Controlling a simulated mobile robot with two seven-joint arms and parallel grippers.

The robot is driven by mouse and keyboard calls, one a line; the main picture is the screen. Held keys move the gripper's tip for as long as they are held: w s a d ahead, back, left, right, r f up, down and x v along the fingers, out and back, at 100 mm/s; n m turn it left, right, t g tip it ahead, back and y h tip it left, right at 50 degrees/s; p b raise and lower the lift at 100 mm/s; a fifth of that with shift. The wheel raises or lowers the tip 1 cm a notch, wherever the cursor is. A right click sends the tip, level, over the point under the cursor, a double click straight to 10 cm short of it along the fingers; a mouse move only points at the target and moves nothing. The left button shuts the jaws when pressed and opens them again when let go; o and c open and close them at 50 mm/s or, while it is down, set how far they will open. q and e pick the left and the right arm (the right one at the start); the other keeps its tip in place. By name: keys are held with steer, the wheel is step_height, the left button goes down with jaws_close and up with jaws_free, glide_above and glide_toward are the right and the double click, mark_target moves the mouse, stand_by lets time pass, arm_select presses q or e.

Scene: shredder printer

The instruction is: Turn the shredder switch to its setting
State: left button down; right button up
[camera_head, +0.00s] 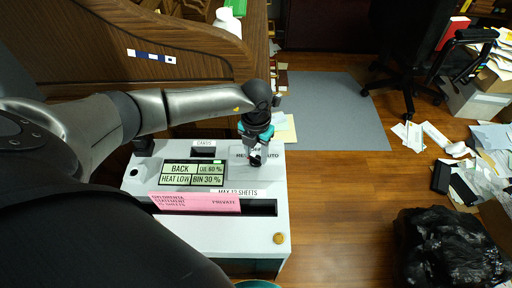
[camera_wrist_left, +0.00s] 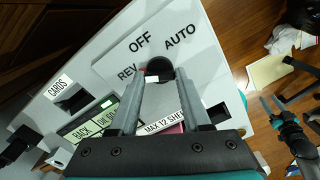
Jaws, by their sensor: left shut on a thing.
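The shredder (camera_head: 205,233) is a light grey machine below my left arm. Its switch is a round black knob (camera_wrist_left: 159,68), seen in the left wrist view on a grey plate marked REV, OFF and AUTO. My left gripper (camera_head: 255,157) points down over that plate and partly hides it in the head view. Its two grey fingers (camera_wrist_left: 168,84) are shut on the knob, with a small white mark between them. I cannot tell which label the knob points to. My right gripper (camera_wrist_left: 268,100) shows small at the right of the left wrist view, apart from the shredder, its fingers open.
A pink sheet (camera_head: 195,202) stands in the shredder's slot. A display panel (camera_head: 192,174) and a CARDS slot (camera_head: 204,150) lie left of the switch. A wooden desk (camera_head: 95,42) rises behind. Papers and a black bag (camera_head: 445,248) lie at the right.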

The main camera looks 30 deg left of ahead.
mark_target(256, 156)
arm_select(q)
steer(key=shift+c, duration=1.8)
jaws_free()
steer(key=shift+r, duration=0.65)
step_height(256, 156, up, 2)
steer(key=shift+r+p, duration=0.1)
steer(key=shift+p, duration=0.55)
step_height(256, 156, up, 8)
steer(key=p, duration=0.2)
steer(key=shift+r, duration=0.25)
arm_select(e)
steer(key=shift+g, duration=0.3)
steer(key=s, duration=0.1)
steer(key=s+r, duration=0.1)
steer(key=s, duration=0.1)
steer(key=s+r, duration=0.1)
steer(key=shift+s+a, duration=0.15)
steer(key=shift+a, duration=0.05)
